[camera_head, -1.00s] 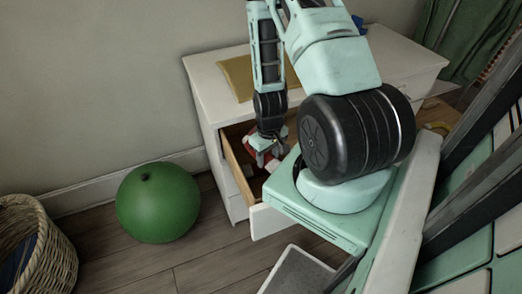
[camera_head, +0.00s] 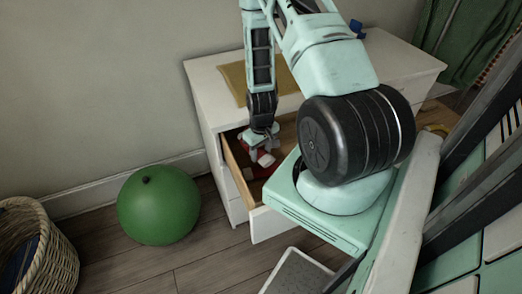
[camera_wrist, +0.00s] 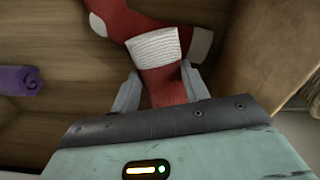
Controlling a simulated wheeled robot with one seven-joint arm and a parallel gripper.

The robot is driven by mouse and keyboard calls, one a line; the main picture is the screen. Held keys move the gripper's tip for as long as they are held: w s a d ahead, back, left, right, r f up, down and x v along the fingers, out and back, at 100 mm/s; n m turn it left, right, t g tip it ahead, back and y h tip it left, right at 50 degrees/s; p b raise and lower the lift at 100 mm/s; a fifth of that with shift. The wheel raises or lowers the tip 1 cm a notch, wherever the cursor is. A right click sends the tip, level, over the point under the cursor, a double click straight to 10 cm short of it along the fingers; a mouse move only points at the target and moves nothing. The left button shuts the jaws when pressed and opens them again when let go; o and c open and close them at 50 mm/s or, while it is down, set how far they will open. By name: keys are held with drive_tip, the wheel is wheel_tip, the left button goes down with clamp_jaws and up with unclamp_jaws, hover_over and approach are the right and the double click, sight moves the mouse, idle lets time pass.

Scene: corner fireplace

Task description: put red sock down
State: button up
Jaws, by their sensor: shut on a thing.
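A red sock (camera_wrist: 165,88) with a white ribbed cuff lies between the two fingers of my gripper (camera_wrist: 160,76) in the wrist view. My gripper is shut on it. Another red piece with white patches (camera_wrist: 135,22), seemingly a second sock, lies just beyond, touching or overlapped by the cuff. In the head view my gripper (camera_head: 261,143) is down inside the open wooden drawer (camera_head: 240,178) of the white dresser (camera_head: 205,90). Red and white cloth shows under and beside the fingers, partly hidden by them.
A purple rolled cloth (camera_wrist: 20,80) lies in the drawer at the left of the wrist view. A yellow cloth (camera_head: 236,80) lies on the dresser top. A green ball (camera_head: 158,205) and a wicker basket (camera_head: 55,262) stand on the floor at left.

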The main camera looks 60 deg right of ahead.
drive_tip(key=shift+f+b, duration=0.3)
drive_tip(key=shift+f, duration=0.2)
drive_tip(key=o, duration=1)
drive_tip(key=shift+c, duration=0.2)
wheel_tip(320, 180, up, 13)
drive_tip(key=p, duration=0.1)
drive_tip(key=shift+r, duration=0.2)
